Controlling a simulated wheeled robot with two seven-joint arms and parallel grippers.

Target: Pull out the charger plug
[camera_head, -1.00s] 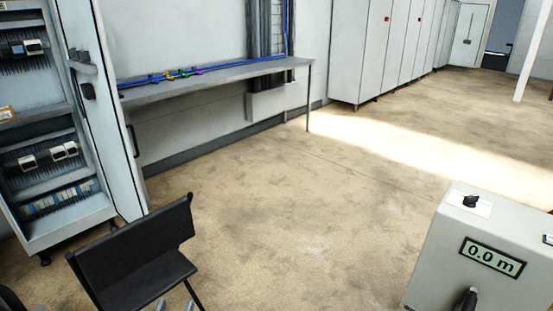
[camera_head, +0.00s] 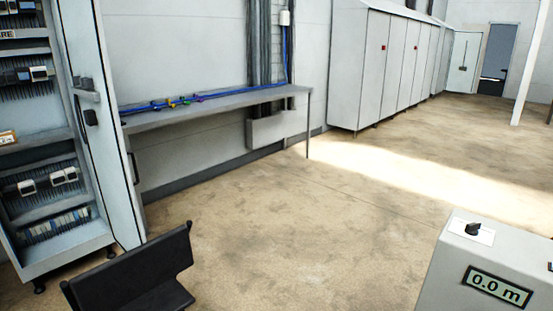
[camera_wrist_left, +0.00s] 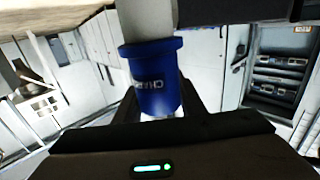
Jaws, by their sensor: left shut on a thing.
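The blue charger plug (camera_wrist_left: 157,78) is in the left wrist view, with part of a label starting "CHA" on its side. A pale cylindrical part (camera_wrist_left: 147,20) adjoins its top end in that picture. My left gripper (camera_wrist_left: 160,92) is shut on the plug, with dark fingers on either side of it. I cannot tell whether the plug sits in a socket. The head view shows neither the plug nor my grippers.
A black chair (camera_head: 135,275) stands at the lower left, in front of an open electrical cabinet (camera_head: 125,150). A grey machine with a "0.0 m" display (camera_head: 497,286) is at the lower right. A wall bench (camera_head: 220,102) carries a blue cable. The middle floor is clear.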

